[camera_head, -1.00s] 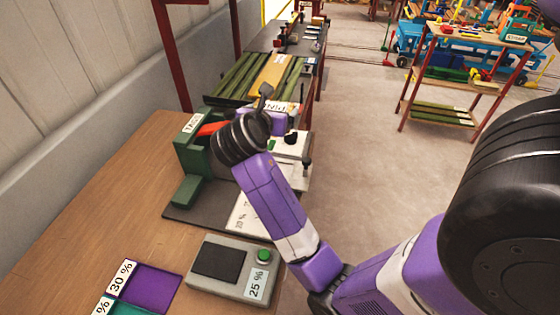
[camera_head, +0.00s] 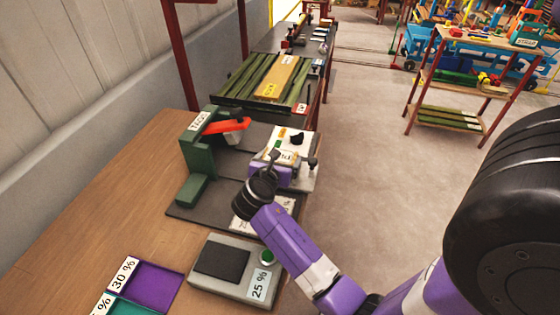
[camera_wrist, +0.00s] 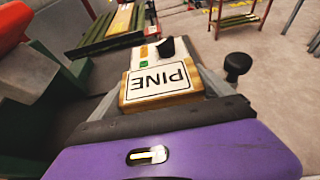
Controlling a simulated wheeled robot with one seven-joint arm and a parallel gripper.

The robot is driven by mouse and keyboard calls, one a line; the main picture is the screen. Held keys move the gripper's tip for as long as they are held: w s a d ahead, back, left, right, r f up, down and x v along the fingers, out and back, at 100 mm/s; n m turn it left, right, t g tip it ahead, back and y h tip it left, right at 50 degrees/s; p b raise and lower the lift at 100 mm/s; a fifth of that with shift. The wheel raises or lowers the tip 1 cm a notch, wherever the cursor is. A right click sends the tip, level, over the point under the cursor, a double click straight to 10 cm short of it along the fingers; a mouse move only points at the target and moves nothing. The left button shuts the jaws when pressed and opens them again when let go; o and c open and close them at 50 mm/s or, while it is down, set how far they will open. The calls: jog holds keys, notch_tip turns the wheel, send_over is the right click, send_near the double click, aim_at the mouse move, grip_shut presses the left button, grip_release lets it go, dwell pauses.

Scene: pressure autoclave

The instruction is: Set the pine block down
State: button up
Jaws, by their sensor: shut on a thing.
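The pine block (camera_wrist: 162,82) is a light wooden block with a white "PINE" label, upside down in the wrist view. My gripper (camera_wrist: 162,92) is shut on it, with one finger on each side. In the head view the block (camera_head: 286,157) shows as a small pale patch at the end of my purple gripper (camera_head: 276,164). It is beside a white control panel (camera_head: 281,136) with a black knob. Whether the block's underside touches anything is hidden.
A green press (camera_head: 197,150) with a red lever (camera_head: 226,126) stands left of my gripper. A grey meter (camera_head: 235,270) marked 25 % and a purple tray (camera_head: 150,285) are nearer. A rack of green slats (camera_head: 240,85) lies behind. Bare wood table (camera_head: 110,205) is free on the left.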

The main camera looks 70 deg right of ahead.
jog(key=shift+f, duration=0.3)
jog(key=shift+f, duration=0.1)
jog(key=o, duration=1.3)
jog(key=v, duration=1.2)
jog(key=shift+s, duration=0.1)
